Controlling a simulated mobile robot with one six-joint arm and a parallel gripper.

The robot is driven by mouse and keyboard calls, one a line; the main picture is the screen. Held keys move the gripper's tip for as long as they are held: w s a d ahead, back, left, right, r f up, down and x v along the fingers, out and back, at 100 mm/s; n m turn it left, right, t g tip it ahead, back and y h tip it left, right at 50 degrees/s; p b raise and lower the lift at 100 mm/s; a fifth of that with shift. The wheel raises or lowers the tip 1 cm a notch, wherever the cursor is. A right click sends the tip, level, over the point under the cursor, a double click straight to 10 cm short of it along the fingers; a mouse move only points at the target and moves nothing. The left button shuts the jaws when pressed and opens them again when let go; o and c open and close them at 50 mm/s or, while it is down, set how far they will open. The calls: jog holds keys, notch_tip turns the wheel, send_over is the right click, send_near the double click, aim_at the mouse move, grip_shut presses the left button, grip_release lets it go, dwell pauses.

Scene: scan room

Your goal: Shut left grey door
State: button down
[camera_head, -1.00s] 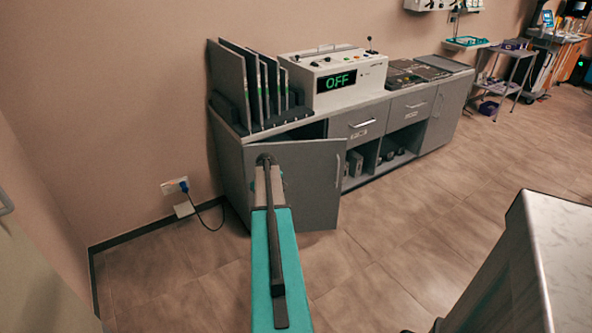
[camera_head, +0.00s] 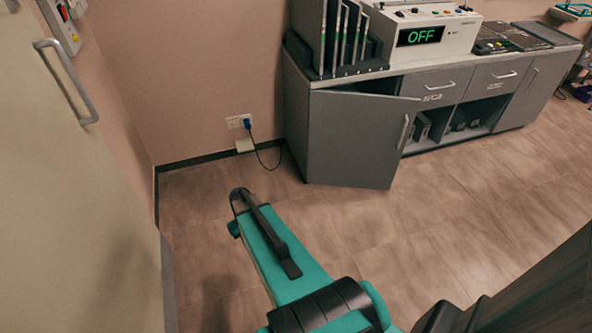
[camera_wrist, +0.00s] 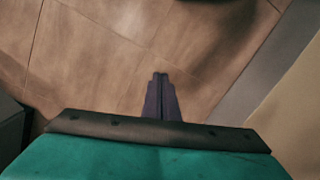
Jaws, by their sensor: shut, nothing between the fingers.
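The left grey door (camera_head: 358,140) of the low cabinet is partly open in the head view. It is swung out from its left side, with a dark gap along its top edge. Its bar handle (camera_head: 404,131) is at the upper right of the door. My arm reaches forward below and left of the door, apart from it, and hides my gripper in the head view. In the wrist view my gripper (camera_wrist: 161,76) is shut, with its fingers together over bare floor and nothing between them.
The cabinet's grey side (camera_head: 296,115) stands against the wall. A white control unit (camera_head: 425,35) reading OFF sits on top. A plug and cable (camera_head: 250,128) are on the wall. A beige door (camera_head: 75,170) with a handle is close on the left. Floor between is clear.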

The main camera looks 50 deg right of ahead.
jog(key=s+a+f+n+g, duration=0.1)
jog(key=s+a+f+g, duration=0.1)
jog(key=s+a, duration=0.8)
jog(key=s+a+f+g, duration=0.2)
jog(key=s+a, duration=0.8)
jog(key=shift+s+a+n+h, duration=0.2)
jog(key=shift+s+n+h, duration=0.15)
jog(key=shift+n+h, duration=0.05)
jog(key=shift+a, duration=0.15)
